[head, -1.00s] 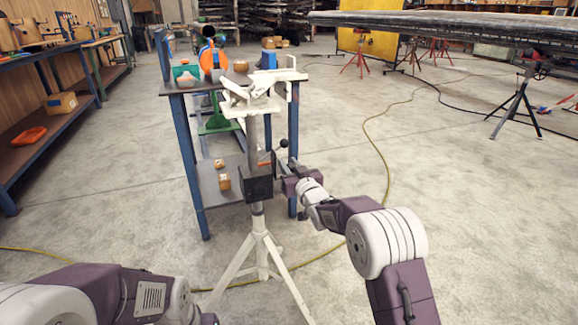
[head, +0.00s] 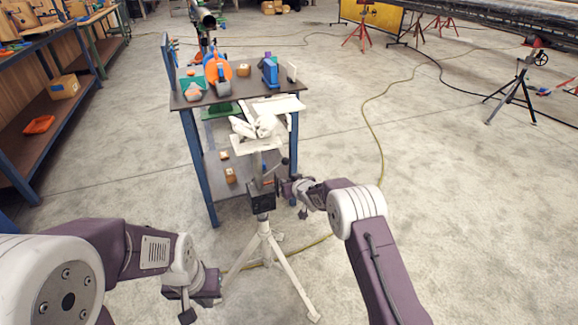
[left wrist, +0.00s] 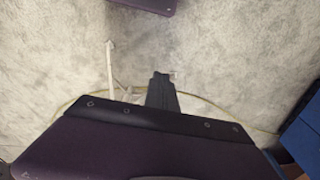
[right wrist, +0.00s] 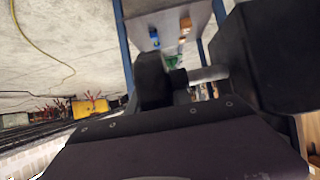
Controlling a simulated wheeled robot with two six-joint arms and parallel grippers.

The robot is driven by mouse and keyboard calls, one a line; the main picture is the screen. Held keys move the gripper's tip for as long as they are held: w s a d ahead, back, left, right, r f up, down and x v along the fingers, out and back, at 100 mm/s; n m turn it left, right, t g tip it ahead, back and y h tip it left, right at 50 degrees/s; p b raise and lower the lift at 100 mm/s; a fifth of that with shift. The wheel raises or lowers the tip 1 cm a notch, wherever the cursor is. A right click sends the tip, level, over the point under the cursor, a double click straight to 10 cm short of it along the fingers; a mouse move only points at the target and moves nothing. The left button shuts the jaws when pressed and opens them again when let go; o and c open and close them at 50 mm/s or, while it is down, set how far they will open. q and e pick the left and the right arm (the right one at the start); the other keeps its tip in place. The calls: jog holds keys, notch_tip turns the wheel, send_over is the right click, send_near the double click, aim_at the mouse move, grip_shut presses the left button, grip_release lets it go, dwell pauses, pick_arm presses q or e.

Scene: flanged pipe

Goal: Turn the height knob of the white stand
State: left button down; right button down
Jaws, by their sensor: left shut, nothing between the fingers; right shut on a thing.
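The white stand (head: 272,245) stands upright on tripod legs at the middle of the head view, with a white cradle head (head: 262,127) on top. A black collar block (head: 261,201) sits on its column; it also fills the upper right of the right wrist view (right wrist: 275,60). My right gripper (head: 285,187) is at the right side of this block. It is shut on the height knob, at the end of a grey shaft (right wrist: 207,74) from the block; the knob is mostly hidden by the dark fingers. My left gripper (head: 187,308) is shut and empty, left of the stand's legs.
A work table (head: 225,102) with blue legs stands behind the stand, bearing an orange round thing (head: 217,68) and other items. A yellow cable (head: 368,125) runs over the floor at the right. The shelves (head: 60,110) are at the left.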

jog(key=shift+r+g+p, duration=0.25)
jog(key=shift+g+p, duration=0.15)
jog(key=shift+p, duration=0.7)
pick_arm(q)
jog(key=shift+r+p, duration=0.7)
jog(key=shift+r, duration=1.9)
pick_arm(e)
jog(key=shift+f, duration=0.35)
jog(key=c, duration=1.2)
grip_release()
jog(key=shift+o, duration=0.2)
jog(key=shift+s, duration=0.1)
jog(key=p+v, duration=0.1)
jog(key=v, duration=0.6)
jog(key=shift+s+r+p, duration=0.15)
jog(key=shift+r+p, duration=0.2)
jog(key=shift+p, duration=0.05)
pick_arm(q)
notch_tip(320, 180, up, 2)
pick_arm(e)
jog(key=shift+s+d+r, duration=0.2)
jog(key=shift+s+r, duration=0.1)
jog(key=shift+s, duration=0.2)
